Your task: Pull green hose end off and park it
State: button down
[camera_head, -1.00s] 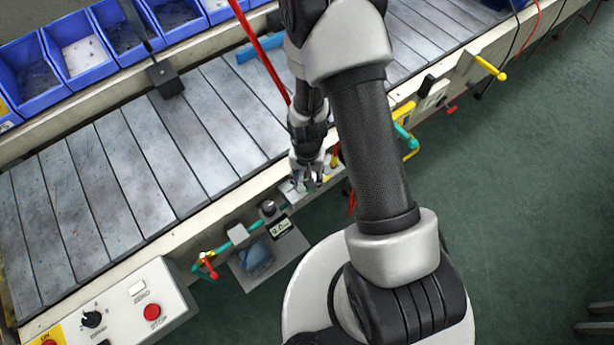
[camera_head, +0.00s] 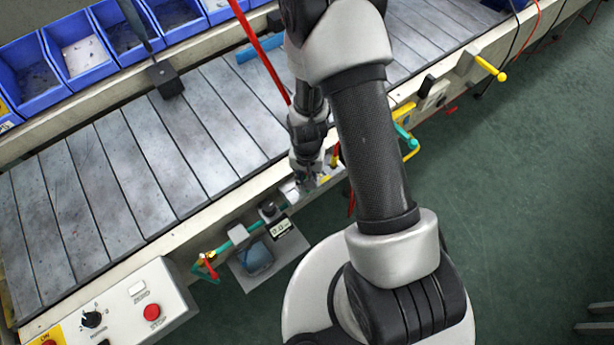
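My gripper (camera_head: 308,184) is at the front edge of the bench, left of my forearm. Its fingertips are small and partly merged with the fittings there, so I cannot tell whether they are open or shut. A small green patch shows by the fingers; I cannot tell if it is the green hose end. A teal-green line (camera_head: 226,247) runs along the bench front to the left, past a clamp block, to a brass fitting with a red lever (camera_head: 211,268). Another teal piece (camera_head: 402,131) sits right of my arm, by a yellow bent pipe (camera_head: 412,150).
A small digital display (camera_head: 282,229) and a tray with a blue-grey item (camera_head: 258,257) sit below the line. A control box (camera_head: 140,300) stands at lower left. Blue bins (camera_head: 82,50) line the back. A red rod (camera_head: 262,50) slants over the slatted bench (camera_head: 150,150).

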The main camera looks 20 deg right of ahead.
jog(key=shift+r, duration=0.1)
dwell(0.5)
jog(key=shift+r+p, duration=1.1)
jog(key=shift+r, duration=0.35)
